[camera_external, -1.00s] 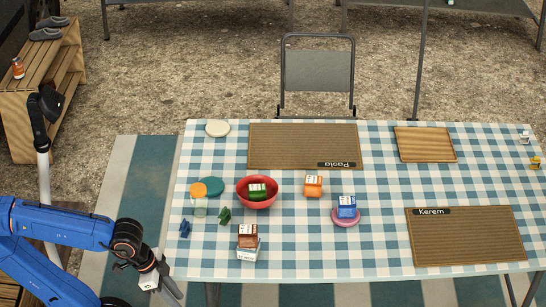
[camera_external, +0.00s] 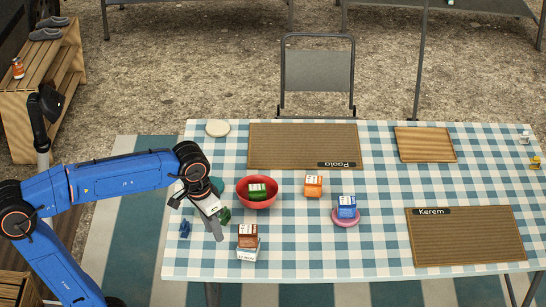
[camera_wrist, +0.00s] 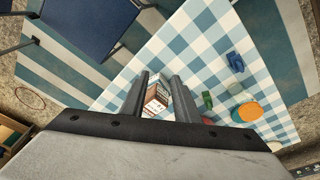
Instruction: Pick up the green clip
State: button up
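The small green clip (camera_external: 225,215) stands on the checkered table, left of the red bowl (camera_external: 258,203). In the external view it is just right of my gripper (camera_external: 217,234), which hangs over the left part of the table with its fingers pointing down. In the wrist view the green clip (camera_wrist: 207,99) lies right of the right finger, outside the gap. My gripper (camera_wrist: 158,82) is open there and holds nothing. A brown box on a white one (camera_wrist: 157,97) shows beyond the gap between the fingers.
A blue clip (camera_external: 184,229) stands left of my gripper. The orange-lidded jar (camera_wrist: 250,111) shows in the wrist view; my arm hides it in the external view. The stacked boxes (camera_external: 247,236) stand close by on the right. The table front is clear further right.

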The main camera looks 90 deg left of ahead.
jog(key=w+a+r+n+g, duration=0.1)
jog(key=w+a+r+n, duration=0.15)
jog(key=a, duration=0.75)
notch_tip(320, 180, up, 2)
jog(key=n+g+h, duration=0.1)
jog(key=n, duration=0.3)
send_over(225, 208)
jog(key=shift+m, duration=0.25)
notch_tip(225, 208, down, 17)
jog(key=shift+r, duration=0.2)
grip_shut()
